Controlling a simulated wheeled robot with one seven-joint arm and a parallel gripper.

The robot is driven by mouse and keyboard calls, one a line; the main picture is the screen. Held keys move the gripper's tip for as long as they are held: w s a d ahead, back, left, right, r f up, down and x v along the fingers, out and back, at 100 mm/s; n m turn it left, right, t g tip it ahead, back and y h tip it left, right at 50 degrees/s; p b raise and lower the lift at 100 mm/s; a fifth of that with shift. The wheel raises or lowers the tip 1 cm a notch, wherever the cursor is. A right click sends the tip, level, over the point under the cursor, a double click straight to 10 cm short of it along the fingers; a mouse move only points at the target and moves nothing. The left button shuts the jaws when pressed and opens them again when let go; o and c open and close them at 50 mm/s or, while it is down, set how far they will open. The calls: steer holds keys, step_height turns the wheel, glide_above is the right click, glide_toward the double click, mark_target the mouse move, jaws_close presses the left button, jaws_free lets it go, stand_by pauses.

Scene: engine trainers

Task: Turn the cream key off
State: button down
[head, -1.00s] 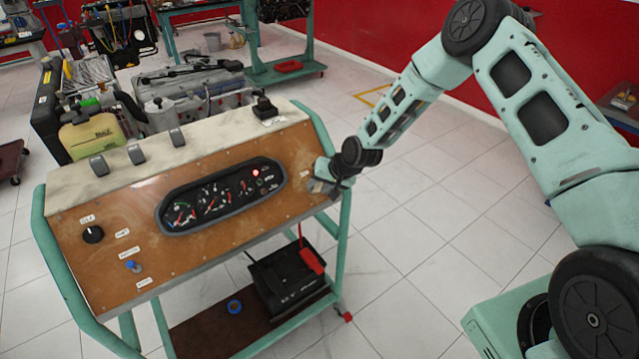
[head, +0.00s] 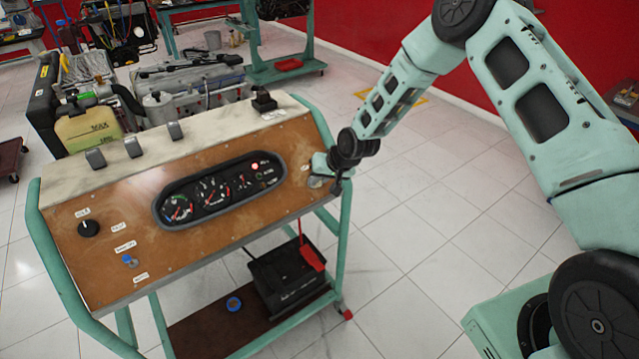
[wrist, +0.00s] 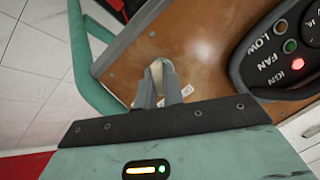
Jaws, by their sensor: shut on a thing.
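The cream key (wrist: 157,70) stands out from the brown panel (wrist: 190,35) near its edge in the wrist view. My gripper (wrist: 158,86) has its two grey fingers closed on the key, one on each side. In the head view my gripper (head: 319,172) is at the right end of the panel, and it hides the key. The key's exact angle against any marking cannot be told.
The gauge cluster (head: 220,190) with a lit red lamp (head: 255,167) sits left of my gripper. A black knob (head: 88,228) and a blue switch (head: 128,260) are further left. A green frame tube (head: 341,230) runs close beside my gripper.

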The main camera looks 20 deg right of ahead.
steer(key=n+h+b, duration=0.1)
steer(key=n+b, duration=0.2)
steer(key=shift+a+f+n+b, duration=0.1)
steer(key=shift+a+n+b, duration=0.05)
steer(key=shift+n+b, duration=0.2)
steer(key=shift+n+h+b, duration=0.3)
steer(key=shift+n+b, duration=0.35)
steer(key=shift+b, duration=0.15)
steer(key=shift+r, duration=0.2)
steer(key=c, duration=1.5)
jaws_free()
steer(key=b+v, duration=0.1)
steer(key=v, duration=1)
steer(key=b+v, duration=0.1)
steer(key=v, duration=0.5)
steer(key=shift+s+a+b, duration=0.1)
steer(key=shift+s+b, duration=0.2)
steer(key=shift+s, duration=0.05)
